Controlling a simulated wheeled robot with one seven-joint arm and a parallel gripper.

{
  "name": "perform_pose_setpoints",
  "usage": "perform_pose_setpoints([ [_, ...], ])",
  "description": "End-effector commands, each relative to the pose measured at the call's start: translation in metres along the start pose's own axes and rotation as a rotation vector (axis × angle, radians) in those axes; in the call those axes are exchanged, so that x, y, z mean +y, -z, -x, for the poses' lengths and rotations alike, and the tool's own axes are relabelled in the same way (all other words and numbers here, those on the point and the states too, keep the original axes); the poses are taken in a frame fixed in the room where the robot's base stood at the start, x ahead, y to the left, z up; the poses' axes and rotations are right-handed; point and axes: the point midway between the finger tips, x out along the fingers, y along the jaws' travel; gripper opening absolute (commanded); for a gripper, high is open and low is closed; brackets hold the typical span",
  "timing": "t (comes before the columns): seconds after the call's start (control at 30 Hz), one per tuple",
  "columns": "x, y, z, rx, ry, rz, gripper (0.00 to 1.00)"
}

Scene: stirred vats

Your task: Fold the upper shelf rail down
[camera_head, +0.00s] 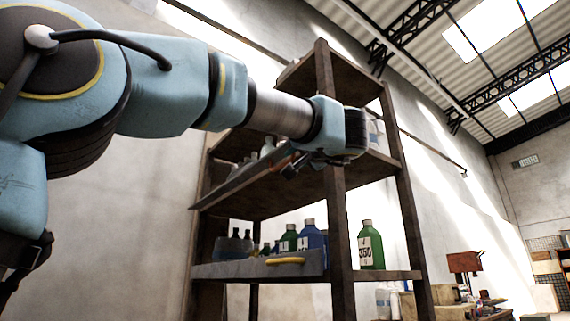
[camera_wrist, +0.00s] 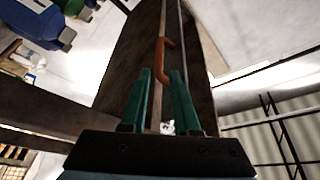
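The upper shelf rail (camera_head: 236,182) is a long dark grey bar along the front edge of the upper shelf. An orange handle (camera_wrist: 164,54) on it shows in the wrist view, just beyond my fingertips. In the head view this handle is mostly hidden by my wrist. My gripper (camera_head: 288,168) is at the rail's right part. In the wrist view its two green fingers (camera_wrist: 160,74) stand apart with a gap between them. The handle's near end is close to the right fingertip; I cannot tell whether they touch.
The brown shelf rack (camera_head: 342,230) has a lower rail (camera_head: 240,270) with a yellow handle (camera_head: 286,261). Blue and green bottles stand behind it, and a green bottle (camera_head: 371,245) stands to its right. A rack post rises close to my wrist. A workbench (camera_head: 455,312) stands farther right.

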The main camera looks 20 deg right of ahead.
Motion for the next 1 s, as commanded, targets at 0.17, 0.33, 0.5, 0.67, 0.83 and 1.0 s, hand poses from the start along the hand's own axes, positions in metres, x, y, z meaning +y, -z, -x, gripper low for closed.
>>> perform_pose_setpoints([
  [0.17,-0.001,0.001,-0.035,-0.004,0.001,-0.001,0.30],
  [0.33,0.000,0.000,-0.066,-0.004,-0.001,-0.001,0.30],
  [0.5,0.000,0.000,-0.085,-0.004,-0.001,0.000,0.30],
  [0.67,0.001,0.000,-0.092,-0.002,-0.002,0.000,0.30],
  [0.83,0.001,-0.001,-0.092,-0.002,-0.001,0.000,0.30],
  [1.0,0.001,-0.001,-0.092,-0.002,-0.001,0.000,0.20],
])
